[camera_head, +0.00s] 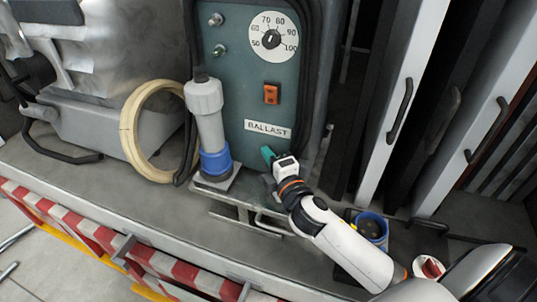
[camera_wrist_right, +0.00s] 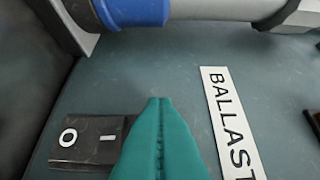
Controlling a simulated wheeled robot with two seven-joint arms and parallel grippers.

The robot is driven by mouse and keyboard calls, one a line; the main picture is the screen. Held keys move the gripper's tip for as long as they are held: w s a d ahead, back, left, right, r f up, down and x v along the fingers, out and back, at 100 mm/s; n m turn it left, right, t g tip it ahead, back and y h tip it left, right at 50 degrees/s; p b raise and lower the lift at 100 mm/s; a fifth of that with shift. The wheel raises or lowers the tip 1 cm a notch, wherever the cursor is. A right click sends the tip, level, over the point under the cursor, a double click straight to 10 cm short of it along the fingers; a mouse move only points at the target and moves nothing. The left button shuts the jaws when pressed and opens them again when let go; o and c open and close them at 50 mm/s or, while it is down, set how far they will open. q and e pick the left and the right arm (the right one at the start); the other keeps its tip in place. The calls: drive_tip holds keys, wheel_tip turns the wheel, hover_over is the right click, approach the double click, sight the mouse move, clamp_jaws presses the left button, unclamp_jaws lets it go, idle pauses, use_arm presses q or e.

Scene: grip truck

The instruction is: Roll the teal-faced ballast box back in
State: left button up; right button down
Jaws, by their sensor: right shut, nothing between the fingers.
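The teal-faced ballast box (camera_head: 235,100) stands upright on the grey deck, with a numbered dial, an orange switch and a BALLAST label (camera_head: 268,129) on its face. My right gripper (camera_head: 268,155) is shut and empty, its teal fingertips in front of the lower face, below the label. In the right wrist view the closed fingertips (camera_wrist_right: 160,105) show over the teal face (camera_wrist_right: 120,65), between a black rocker switch (camera_wrist_right: 90,140) and the label (camera_wrist_right: 235,120). I cannot tell whether they touch the face. My left gripper is not in view.
A grey connector with a blue collar (camera_head: 213,160) stands before the box's left side, beside a cream cable coil (camera_head: 135,130). White panels with dark handles (camera_head: 400,110) stand at right. A blue round container (camera_head: 371,228) is near my right arm. A red-white striped edge (camera_head: 100,240) runs along the front.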

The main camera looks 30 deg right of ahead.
drive_tip(key=shift+w+d+r, duration=0.15)
drive_tip(key=shift+w+d, duration=0.3)
drive_tip(key=shift+d, duration=0.15)
drive_tip(key=w+d+b, duration=0.1)
drive_tip(key=w+d, duration=1.2)
drive_tip(key=d, duration=0.2)
drive_tip(key=shift+w+d, duration=0.2)
drive_tip(key=shift+w, duration=0.15)
